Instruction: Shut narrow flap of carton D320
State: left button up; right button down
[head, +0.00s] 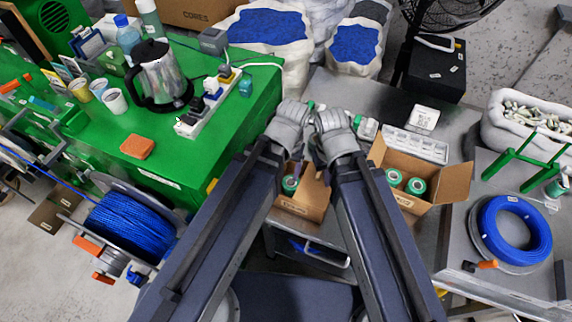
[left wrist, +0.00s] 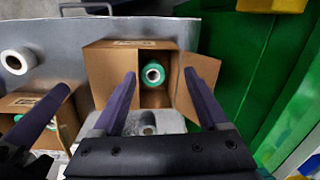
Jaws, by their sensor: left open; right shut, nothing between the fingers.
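A brown carton (head: 312,200) with a green-rimmed roll (head: 290,184) inside stands at the centre of the head view. The left wrist view shows this carton (left wrist: 108,80) with its roll (left wrist: 152,74) visible through an opening; a flap (left wrist: 202,72) stands out at its right side. I cannot read which carton is D320. My left gripper (left wrist: 160,76) is open, its fingers on either side of the opening, empty; contact cannot be told. My right gripper (head: 328,150) is shut and empty, close beside the left; its fingers are mostly hidden in the head view.
A second open carton (head: 437,184) with two green rolls stands to the right. A label box (head: 423,119) and white tray (head: 413,146) lie behind it. A blue cable coil (head: 510,232) lies far right. The green bench (head: 200,150) with kettle (head: 160,75) and power strip (head: 205,110) bounds the left.

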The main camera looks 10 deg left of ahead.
pick_arm(q)
jog(key=w+a+r+n, duration=0.1)
jog(key=w+n, duration=0.1)
jog(key=n, duration=0.1)
jog(key=w+a+r+n+p, duration=0.1)
jog(key=w+a+n, duration=0.1)
jog(key=n, duration=0.1)
jog(key=w+a+r+n+p, duration=0.1)
jog(key=w+n, duration=0.1)
jog(key=shift+w+a+n, duration=0.15)
jog(key=shift+w+n, duration=0.25)
jog(key=c, duration=0.4)
jog(key=w+a+n, duration=0.1)
jog(key=n, duration=0.1)
jog(key=w+a+r+n+p, duration=0.1)
jog(key=n, duration=0.1)
jog(key=w+a+n, duration=0.1)
jog(key=n, duration=0.1)
jog(key=shift+w+a+r+p, duration=0.2)
jog(key=shift+w+a+p, duration=0.1)
jog(key=shift+p, duration=0.1)
jog(key=c, duration=0.5)
jog(key=shift+w+a+n, duration=0.3)
jog(key=shift+a+n, duration=0.2)
jog(key=shift+n, duration=0.3)
grip_shut()
pick_arm(e)
notch_tip(320, 180, up, 5)
jog(key=shift+f, duration=0.2)
jog(key=shift+f, duration=0.1)
